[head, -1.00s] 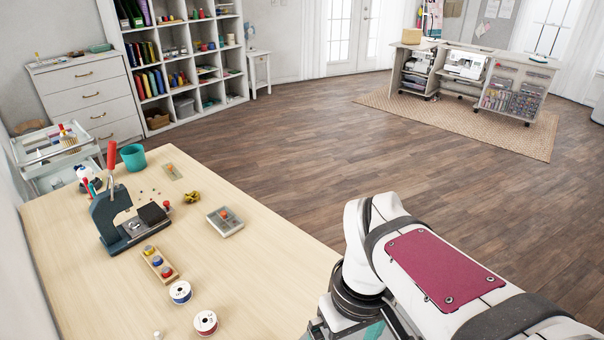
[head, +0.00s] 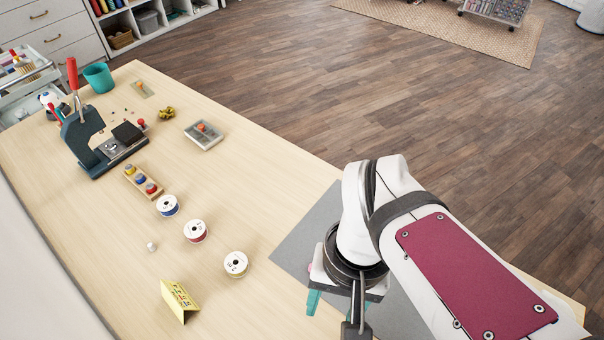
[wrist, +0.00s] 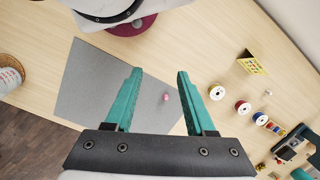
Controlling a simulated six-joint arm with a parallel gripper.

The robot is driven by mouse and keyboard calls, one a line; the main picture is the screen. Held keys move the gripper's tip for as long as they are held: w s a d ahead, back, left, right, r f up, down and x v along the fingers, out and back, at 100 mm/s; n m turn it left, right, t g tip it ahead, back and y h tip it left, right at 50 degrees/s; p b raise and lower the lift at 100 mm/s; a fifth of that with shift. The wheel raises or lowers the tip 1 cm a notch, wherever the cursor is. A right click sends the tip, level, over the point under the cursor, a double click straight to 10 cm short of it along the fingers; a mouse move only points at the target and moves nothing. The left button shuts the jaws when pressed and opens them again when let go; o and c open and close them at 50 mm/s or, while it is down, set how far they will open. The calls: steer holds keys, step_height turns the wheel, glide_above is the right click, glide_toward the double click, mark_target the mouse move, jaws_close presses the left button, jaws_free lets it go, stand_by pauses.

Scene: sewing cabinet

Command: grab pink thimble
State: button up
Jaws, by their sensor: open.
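The pink thimble (wrist: 166,97) is a small pink spot on the grey mat (wrist: 98,88) in the wrist view. My gripper (wrist: 160,74) is open, with its two teal fingers spread apart. The thimble shows between the fingers, nearer the right one, with nothing gripped. I cannot tell the exact height of the fingers above it. In the head view my arm covers part of the mat (head: 310,228), and I cannot make out the thimble clearly there.
Thread spools (head: 235,264), a yellow folded card (head: 180,300) and a small white item (head: 151,246) are left of the mat. Farther back are a bobbin rack (head: 143,182), a press (head: 85,140), a grey tray (head: 203,135) and a teal cup (head: 99,78). The mat around the thimble looks clear.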

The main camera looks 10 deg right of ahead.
steer(key=w+a+f+n+g+h, duration=0.3)
steer(key=w+a+n+h, duration=0.3)
steer(key=w+n, duration=0.4)
steer(key=w+a+f+n+t+h, duration=0.2)
steer(key=w+a+f+n+h, duration=0.1)
steer(key=a+f+n+h, duration=0.35)
steer(key=n+t+h, duration=0.2)
steer(key=n+t, duration=0.2)
steer(key=n, duration=0.2)
glide_toward(309, 268)
steer(key=x, duration=0.8)
steer(key=shift+a+f, duration=0.1)
jaws_close()
